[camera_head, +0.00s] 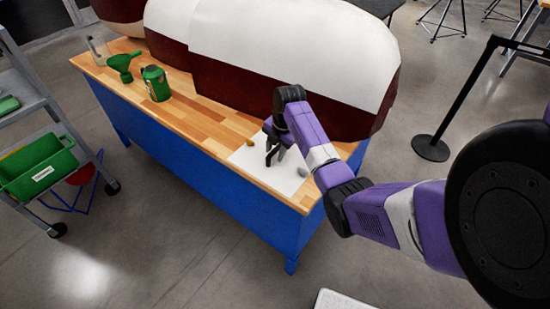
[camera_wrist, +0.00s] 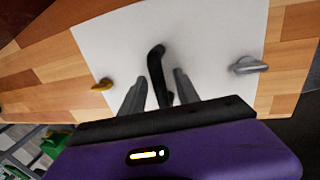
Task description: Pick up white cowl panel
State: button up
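The white cowl panel (camera_head: 283,184) lies flat on the near right end of the wooden bench top. It also fills the middle of the wrist view (camera_wrist: 215,45). A black bar-like handle (camera_wrist: 156,62) rises from its middle. A yellow latch (camera_wrist: 102,85) is at its left edge and a grey latch (camera_wrist: 246,66) at its right edge. My gripper (camera_head: 274,159) is over the panel, pointing down. In the wrist view its fingers (camera_wrist: 160,76) are apart, with the handle showing between them and a gap on each side. Whether the fingers touch the panel is unclear.
A large white and maroon housing (camera_head: 290,45) stands along the back of the bench (camera_head: 215,120), close behind my arm. A grey cart with green bins (camera_head: 40,165) is at left.

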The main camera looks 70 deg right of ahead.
grip_shut()
jog(key=shift+r, duration=0.15)
dwell(1.0)
